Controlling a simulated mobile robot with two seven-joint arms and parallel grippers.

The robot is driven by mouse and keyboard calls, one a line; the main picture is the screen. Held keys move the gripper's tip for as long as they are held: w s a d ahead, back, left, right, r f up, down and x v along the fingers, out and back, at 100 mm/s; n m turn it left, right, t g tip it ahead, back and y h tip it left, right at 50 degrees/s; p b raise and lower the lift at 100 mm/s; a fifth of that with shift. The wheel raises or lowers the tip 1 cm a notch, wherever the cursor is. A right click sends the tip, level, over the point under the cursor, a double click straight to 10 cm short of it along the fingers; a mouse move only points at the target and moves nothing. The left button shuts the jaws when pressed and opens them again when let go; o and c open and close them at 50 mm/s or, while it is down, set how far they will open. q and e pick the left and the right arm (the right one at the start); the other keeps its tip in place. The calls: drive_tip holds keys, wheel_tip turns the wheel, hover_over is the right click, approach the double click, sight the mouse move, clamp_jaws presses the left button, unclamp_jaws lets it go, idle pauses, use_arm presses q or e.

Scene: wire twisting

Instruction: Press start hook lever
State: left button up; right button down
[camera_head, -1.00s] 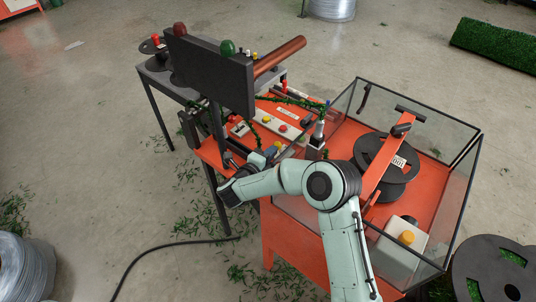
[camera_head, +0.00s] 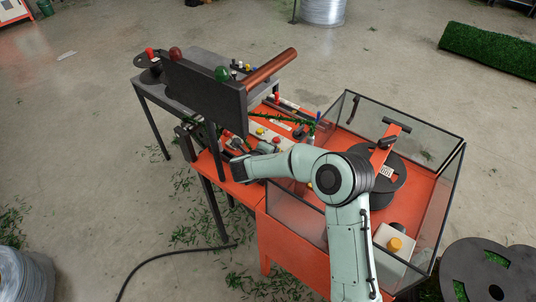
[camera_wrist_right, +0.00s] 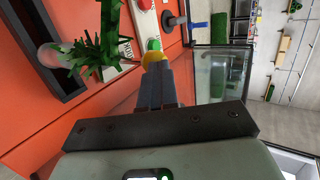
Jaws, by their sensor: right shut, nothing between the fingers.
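My right gripper (camera_wrist_right: 157,92) is shut and empty in the right wrist view. Its fingertips overlap a yellow button (camera_wrist_right: 153,58) on the machine's panel; I cannot tell whether they touch it. A green button (camera_wrist_right: 153,44) lies just beyond, and a red button (camera_wrist_right: 145,4) farther up. A blue-handled part on a dark round base (camera_wrist_right: 173,20) stands to the right of these; I cannot tell whether it is the start hook lever. In the head view my right arm reaches over the orange machine table (camera_head: 235,190), and its fingertips are mostly hidden. My left gripper is not in view.
A dark upright panel (camera_head: 205,98) with red and green lamps stands close to my right wrist. A glass-walled enclosure (camera_head: 440,220) holds a black spool (camera_head: 398,185) on the right. Green leafy strands (camera_wrist_right: 98,48) lie near the fingers. A cable (camera_head: 170,250) runs across the floor.

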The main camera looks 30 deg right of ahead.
drive_tip(key=shift+w+d+r, duration=0.1)
drive_tip(key=shift+w+d, duration=0.1)
drive_tip(key=shift+d, duration=0.3)
drive_tip(key=shift+w+d, duration=0.2)
drive_tip(key=shift+d, duration=0.3)
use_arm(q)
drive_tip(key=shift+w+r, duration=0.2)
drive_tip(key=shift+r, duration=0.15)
use_arm(e)
drive_tip(key=shift+r+p, duration=0.5)
drive_tip(key=shift+r, duration=0.35)
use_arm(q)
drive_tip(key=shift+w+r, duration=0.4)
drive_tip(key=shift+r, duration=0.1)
use_arm(e)
drive_tip(key=shift+a, duration=0.1)
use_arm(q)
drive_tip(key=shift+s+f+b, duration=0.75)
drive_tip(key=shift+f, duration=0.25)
use_arm(e)
drive_tip(key=v, duration=1.3)
drive_tip(key=shift+s, duration=0.15)
